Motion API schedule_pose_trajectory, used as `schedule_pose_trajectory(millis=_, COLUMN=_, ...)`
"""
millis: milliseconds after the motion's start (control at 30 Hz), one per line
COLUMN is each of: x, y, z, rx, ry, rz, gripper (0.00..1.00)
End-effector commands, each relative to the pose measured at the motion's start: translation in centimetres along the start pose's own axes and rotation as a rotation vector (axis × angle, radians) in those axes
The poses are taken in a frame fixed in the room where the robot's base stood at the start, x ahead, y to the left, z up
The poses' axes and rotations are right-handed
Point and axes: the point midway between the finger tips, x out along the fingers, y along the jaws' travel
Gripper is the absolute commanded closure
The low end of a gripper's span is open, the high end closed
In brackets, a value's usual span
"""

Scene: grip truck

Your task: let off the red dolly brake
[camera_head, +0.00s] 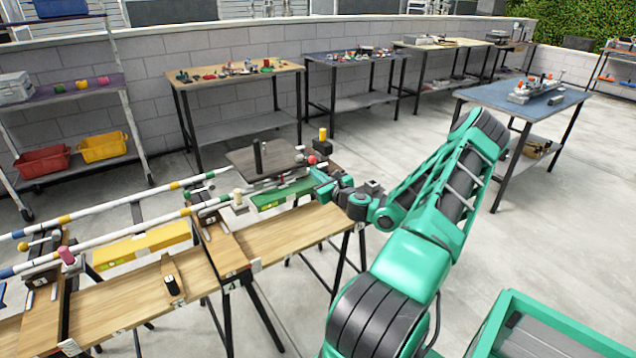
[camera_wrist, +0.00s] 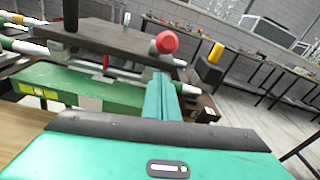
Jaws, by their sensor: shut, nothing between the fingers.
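The red brake knob (camera_head: 312,160) sits at the right end of the dolly. In the wrist view the round red knob (camera_wrist: 166,42) is just beyond my fingertips. The dolly's dark flat deck (camera_head: 258,160) rests over the track, with a black upright post on it; the deck also shows in the wrist view (camera_wrist: 112,37). My gripper (camera_head: 318,178) is shut and empty, its teal fingers (camera_wrist: 162,82) together and pointing at the dolly's right end. I cannot tell whether the fingertips touch the knob or its stem, since the fingers hide the part below it.
A green level (camera_wrist: 85,88) lies below the deck, left of my fingers. A yellow cylinder (camera_head: 323,134) on a dark block stands behind the knob, to the right. White rails (camera_head: 120,233) and a yellow level (camera_head: 140,246) extend left. Open floor lies right of the bench.

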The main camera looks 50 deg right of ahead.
Motion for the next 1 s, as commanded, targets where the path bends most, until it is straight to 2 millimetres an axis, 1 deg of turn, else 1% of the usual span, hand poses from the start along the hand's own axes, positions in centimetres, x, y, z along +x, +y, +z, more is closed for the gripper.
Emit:
schedule_pose_trajectory(millis=33, x=-0.4, y=-0.2, z=0.8, rx=-0.002, ry=-0.001, rz=-0.003, gripper=1.0)
schedule_pose_trajectory(millis=100, x=-0.6, y=-0.2, z=1.5, rx=-0.002, ry=-0.001, rz=-0.002, gripper=1.0)
schedule_pose_trajectory(millis=300, x=-1.1, y=-0.1, z=2.7, rx=-0.002, ry=0.0, rz=-0.002, gripper=1.0)
schedule_pose_trajectory(millis=667, x=-1.2, y=-0.1, z=2.9, rx=0.0, ry=0.0, rz=-0.001, gripper=1.0)
schedule_pose_trajectory(millis=700, x=-1.3, y=0.4, z=3.0, rx=0.0, ry=0.001, rz=0.0, gripper=1.0)
schedule_pose_trajectory(millis=767, x=-1.2, y=0.2, z=3.0, rx=-0.001, ry=0.0, rz=0.0, gripper=1.0)
schedule_pose_trajectory(millis=867, x=-1.2, y=-0.2, z=3.0, rx=-0.001, ry=0.0, rz=-0.004, gripper=1.0)
schedule_pose_trajectory(millis=1000, x=-1.7, y=-2.0, z=3.0, rx=-0.002, ry=0.003, rz=-0.023, gripper=1.0)
